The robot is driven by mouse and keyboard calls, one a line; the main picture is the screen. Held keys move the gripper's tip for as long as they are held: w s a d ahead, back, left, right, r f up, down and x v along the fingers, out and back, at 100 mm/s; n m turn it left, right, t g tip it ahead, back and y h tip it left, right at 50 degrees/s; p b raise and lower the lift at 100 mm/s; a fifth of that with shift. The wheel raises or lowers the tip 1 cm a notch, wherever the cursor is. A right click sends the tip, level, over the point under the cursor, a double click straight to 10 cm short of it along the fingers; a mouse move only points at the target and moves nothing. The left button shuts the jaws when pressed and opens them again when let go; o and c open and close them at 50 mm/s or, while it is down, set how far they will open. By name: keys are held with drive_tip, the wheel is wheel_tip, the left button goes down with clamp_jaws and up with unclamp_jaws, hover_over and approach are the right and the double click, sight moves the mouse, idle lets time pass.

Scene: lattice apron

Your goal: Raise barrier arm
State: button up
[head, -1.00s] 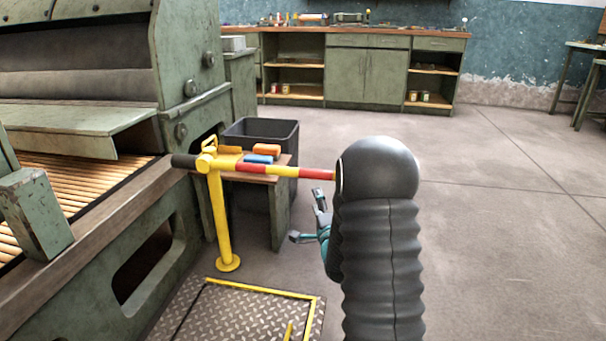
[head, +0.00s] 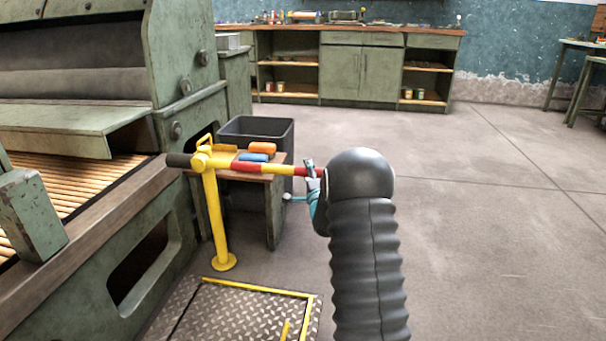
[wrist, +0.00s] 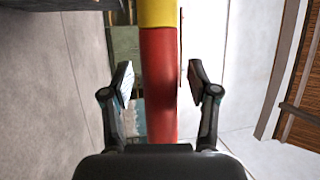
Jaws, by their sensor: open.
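The barrier arm (head: 279,169) is a red and yellow striped bar. It lies level on a yellow post (head: 218,215), with a dark counterweight (head: 178,160) at its left end. My gripper (head: 300,182) is at the bar's right end, partly hidden behind my own arm. In the wrist view the red part of the barrier arm (wrist: 159,85) runs between the two open fingers of my gripper (wrist: 162,88). Gaps show on both sides of the bar, so the fingers do not appear to touch it.
A small table (head: 274,180) with orange and blue items stands behind the bar, beside a dark bin (head: 285,128). A large green machine (head: 185,100) fills the left. A metal floor plate (head: 235,310) lies by the post. The floor at right is clear.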

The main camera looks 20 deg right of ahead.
drive_tip(key=shift+w, duration=0.25)
